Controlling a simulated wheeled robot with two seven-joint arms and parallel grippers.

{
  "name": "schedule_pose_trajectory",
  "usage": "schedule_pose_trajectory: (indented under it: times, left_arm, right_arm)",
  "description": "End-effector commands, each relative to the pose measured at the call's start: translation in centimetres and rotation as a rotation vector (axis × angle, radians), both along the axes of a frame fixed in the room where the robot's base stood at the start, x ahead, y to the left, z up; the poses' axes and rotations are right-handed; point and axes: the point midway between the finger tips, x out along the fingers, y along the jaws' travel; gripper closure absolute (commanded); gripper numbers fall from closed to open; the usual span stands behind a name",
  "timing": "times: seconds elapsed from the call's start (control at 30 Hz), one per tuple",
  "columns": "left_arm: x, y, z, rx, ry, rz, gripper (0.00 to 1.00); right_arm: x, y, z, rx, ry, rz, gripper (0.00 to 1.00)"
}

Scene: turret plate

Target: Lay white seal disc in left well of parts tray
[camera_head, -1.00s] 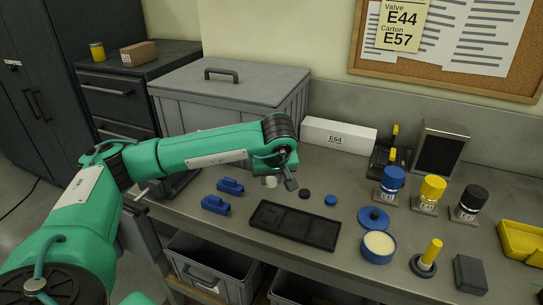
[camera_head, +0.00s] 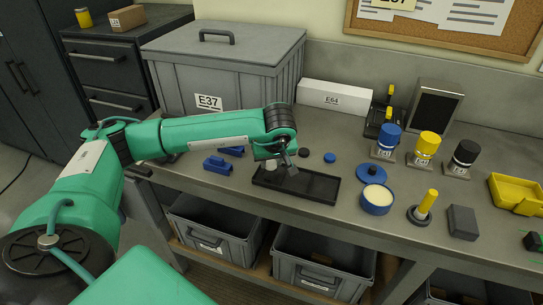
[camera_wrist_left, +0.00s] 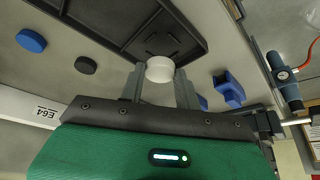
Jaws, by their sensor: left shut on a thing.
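The white seal disc (camera_head: 271,164) is between the fingers of my left gripper (camera_head: 281,168), at the left end of the black parts tray (camera_head: 318,197). In the left wrist view the disc (camera_wrist_left: 160,69) is clasped by both fingers of the gripper (camera_wrist_left: 160,80), and the tray (camera_wrist_left: 108,30) lies beyond it. The disc overlaps the tray's near edge in that view. I cannot tell whether it touches the well floor. My right gripper is not in view.
A black disc (camera_head: 302,153) and a blue disc (camera_head: 330,158) lie behind the tray. Blue clips (camera_head: 217,165) lie to its left. A blue lid (camera_head: 371,174) and an open blue tin (camera_head: 377,200) stand to its right. A grey lidded bin (camera_head: 226,75) stands behind.

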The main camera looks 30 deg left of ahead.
Motion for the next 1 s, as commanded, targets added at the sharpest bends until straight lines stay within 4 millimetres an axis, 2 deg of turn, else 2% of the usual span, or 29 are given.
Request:
schedule_pose_trajectory:
  times: [0.57, 1.0]
  left_arm:
    - [0.0, 0.0, -0.2, 0.001, 0.001, 0.000, 0.89]
    - [0.1, 0.1, -1.4, 0.001, 0.001, 0.000, 0.89]
  right_arm:
    - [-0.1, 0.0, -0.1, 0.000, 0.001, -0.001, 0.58]
    - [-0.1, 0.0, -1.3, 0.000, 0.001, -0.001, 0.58]
